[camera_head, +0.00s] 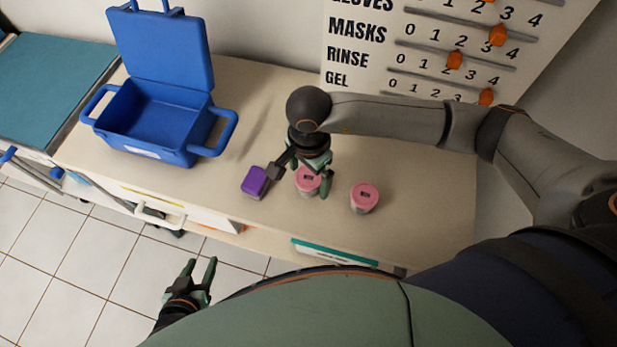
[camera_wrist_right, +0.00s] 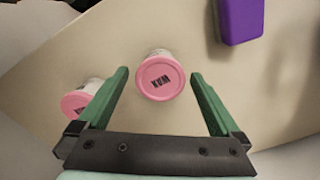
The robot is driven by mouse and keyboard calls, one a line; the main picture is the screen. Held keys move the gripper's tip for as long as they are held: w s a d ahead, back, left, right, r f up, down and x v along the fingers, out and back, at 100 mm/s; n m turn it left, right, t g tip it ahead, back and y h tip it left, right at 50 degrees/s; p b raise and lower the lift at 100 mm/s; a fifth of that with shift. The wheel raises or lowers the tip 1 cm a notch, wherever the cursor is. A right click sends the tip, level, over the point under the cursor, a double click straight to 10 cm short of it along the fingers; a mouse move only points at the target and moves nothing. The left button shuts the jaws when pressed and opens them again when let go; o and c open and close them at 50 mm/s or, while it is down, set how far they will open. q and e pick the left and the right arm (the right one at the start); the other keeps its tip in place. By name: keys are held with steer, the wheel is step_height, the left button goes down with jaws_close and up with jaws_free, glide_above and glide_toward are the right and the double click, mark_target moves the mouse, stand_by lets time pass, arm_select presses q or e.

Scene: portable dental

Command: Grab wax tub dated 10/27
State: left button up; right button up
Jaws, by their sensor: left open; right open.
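Two tubs with pink lids stand on the counter in the head view: a left tub (camera_head: 307,181) and a right tub (camera_head: 365,197). My right gripper (camera_head: 314,182) is open over the left tub. In the right wrist view the lid of that tub (camera_wrist_right: 160,77) shows between and beyond the open fingers (camera_wrist_right: 160,95), with "WAX" upside down on it. The other tub (camera_wrist_right: 82,101) is partly hidden behind the left finger. No date is readable on either tub. My left gripper (camera_head: 198,277) is open and empty, in front of the counter above the floor.
A purple block (camera_head: 255,182) lies just left of the left tub. An open, empty-looking blue case (camera_head: 150,118) stands at the counter's left. A board with orange sliders (camera_head: 455,59) stands at the back. The counter's front edge is close to the tubs.

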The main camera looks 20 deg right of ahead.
steer(key=shift+f, duration=0.75)
steer(key=shift+c, duration=0.4)
steer(key=c, duration=1.3)
steer(key=shift+o, duration=0.2)
steer(key=shift+r, duration=0.15)
